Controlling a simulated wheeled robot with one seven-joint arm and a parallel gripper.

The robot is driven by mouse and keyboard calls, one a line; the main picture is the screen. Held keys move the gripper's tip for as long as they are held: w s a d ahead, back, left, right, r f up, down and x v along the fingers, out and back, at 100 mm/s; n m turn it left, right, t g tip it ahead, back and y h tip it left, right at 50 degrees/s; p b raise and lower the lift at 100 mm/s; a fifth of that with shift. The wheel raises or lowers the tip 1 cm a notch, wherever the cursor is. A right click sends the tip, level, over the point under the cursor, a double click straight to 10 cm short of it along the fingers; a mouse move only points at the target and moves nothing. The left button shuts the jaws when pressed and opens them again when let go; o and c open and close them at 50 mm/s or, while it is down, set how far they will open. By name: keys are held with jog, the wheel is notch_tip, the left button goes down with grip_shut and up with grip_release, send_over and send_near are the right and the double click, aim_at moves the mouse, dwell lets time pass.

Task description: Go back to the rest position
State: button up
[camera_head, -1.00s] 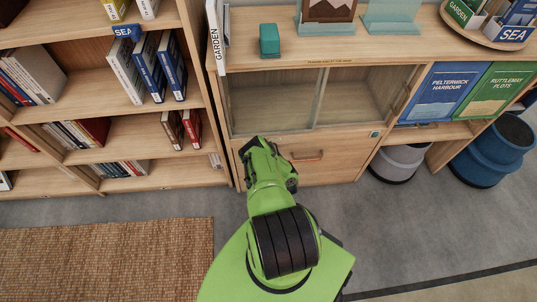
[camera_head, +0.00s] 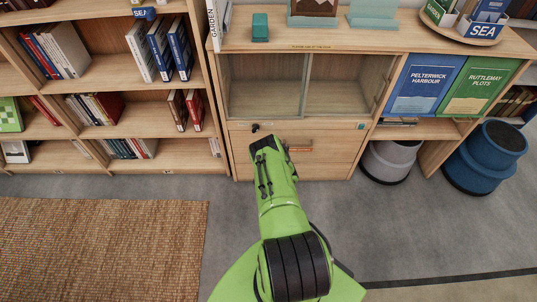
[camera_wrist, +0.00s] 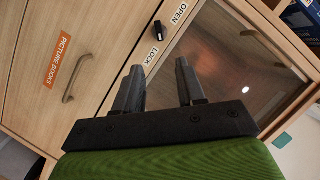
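My gripper (camera_wrist: 160,84) is open in the wrist view, with its two black fingers apart and nothing between them. It faces the front of a wooden cabinet. A black knob (camera_wrist: 249,33) stands beyond the fingers, between the printed words OPEN and LOCK. In the head view my green arm reaches up from the bottom to the cabinet's lower drawer (camera_head: 335,147); the fingertips are hard to make out there. The knob also shows in the head view (camera_head: 256,128), just above and left of the wrist.
A drawer handle (camera_wrist: 76,78) and an orange PICTURE BOOKS label (camera_wrist: 67,56) are close by. Glass panes (camera_head: 265,85) front the cabinet above the drawer. A teal block (camera_head: 260,27) stands on top. Stools (camera_head: 486,158) are at right, a woven rug (camera_head: 100,245) at left.

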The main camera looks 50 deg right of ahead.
dwell(0.4)
jog(key=w+a+r+n+y+p, duration=0.1)
jog(key=w+a+r+n, duration=0.2)
jog(key=r, duration=0.7)
jog(key=w+a+r+g+y+p, duration=0.1)
jog(key=w+a+r, duration=0.1)
jog(key=w+r, duration=0.55)
jog(key=w+a+r+n+y+p, duration=0.1)
jog(key=w+a+r+n, duration=0.15)
jog(key=r, duration=0.95)
jog(key=s+a+r+n+g+y+p, duration=0.1)
jog(key=s+a+r+n+y+p, duration=0.1)
jog(key=a+r, duration=0.75)
jog(key=s+a+r+n+g+y+p, duration=0.25)
jog(key=s+a+r+n, duration=0.25)
jog(key=s+a+r, duration=1)
jog(key=s+a+r+n+g+p, duration=0.1)
jog(key=s+a+n+g, duration=0.1)
jog(key=s, duration=1.7)
jog(key=shift+s+a+n+g, duration=0.3)
jog(key=shift+a+n, duration=0.35)
jog(key=shift+a, duration=0.5)
